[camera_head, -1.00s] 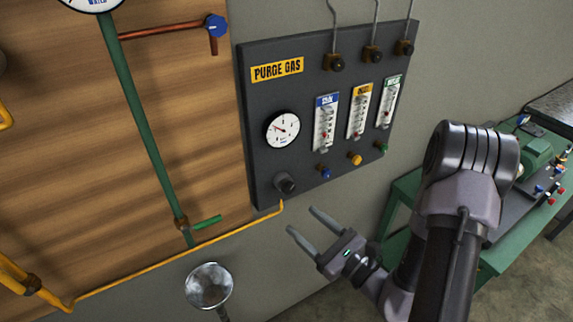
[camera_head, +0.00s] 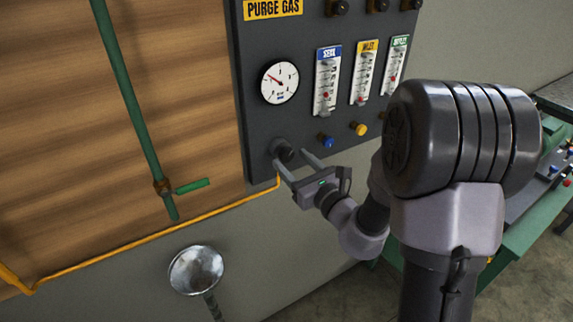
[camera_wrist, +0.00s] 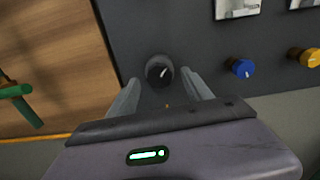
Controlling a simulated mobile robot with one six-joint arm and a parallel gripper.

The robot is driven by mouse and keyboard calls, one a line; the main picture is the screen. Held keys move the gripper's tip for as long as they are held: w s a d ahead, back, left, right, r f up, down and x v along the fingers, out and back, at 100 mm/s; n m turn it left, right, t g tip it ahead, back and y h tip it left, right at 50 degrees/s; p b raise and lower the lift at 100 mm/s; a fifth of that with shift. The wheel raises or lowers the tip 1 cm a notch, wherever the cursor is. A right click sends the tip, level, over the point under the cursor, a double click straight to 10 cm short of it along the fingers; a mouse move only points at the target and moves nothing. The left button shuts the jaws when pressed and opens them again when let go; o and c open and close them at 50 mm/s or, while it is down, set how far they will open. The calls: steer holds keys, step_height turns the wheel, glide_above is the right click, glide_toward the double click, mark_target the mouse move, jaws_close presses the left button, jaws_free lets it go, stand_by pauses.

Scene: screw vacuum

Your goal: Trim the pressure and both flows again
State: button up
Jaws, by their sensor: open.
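The purge gas panel (camera_head: 262,125) is a dark board with a round white pressure gauge (camera_head: 280,82) and three upright flow meters: a blue-labelled one (camera_head: 327,80), a yellow-labelled one (camera_head: 363,75) and a green-labelled one (camera_head: 395,65). A black knob (camera_head: 282,150) sits below the gauge; in the wrist view the black knob (camera_wrist: 159,70) shows a white pointer mark. A blue knob (camera_head: 325,140) and a yellow knob (camera_head: 358,129) sit below their meters. My gripper (camera_head: 293,160) is open, its fingers either side of and just short of the black knob; contact is not clear. The green knob is hidden behind my arm.
A green pipe (camera_head: 125,90) with a green valve handle (camera_head: 193,186) stands on the wooden wall at left. A yellow pipe (camera_head: 150,240) runs along its lower edge. A metal funnel (camera_head: 196,270) is below. A green bench (camera_head: 520,235) stands at right.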

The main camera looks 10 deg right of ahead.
mark_target(288, 157)
steer(key=shift+x, duration=1.75)
jaws_close()
steer(key=shift+r+m+p, duration=0.15)
steer(key=shift+m+p, duration=0.15)
steer(key=shift+m+p, duration=0.6)
steer(key=m+p, duration=0.4)
steer(key=shift+r+m, duration=0.1)
steer(key=shift+m, duration=0.2)
steer(key=m+p, duration=0.4)
steer(key=shift+m+p, duration=1.15)
steer(key=shift+m, duration=0.15)
steer(key=shift+f, duration=0.2)
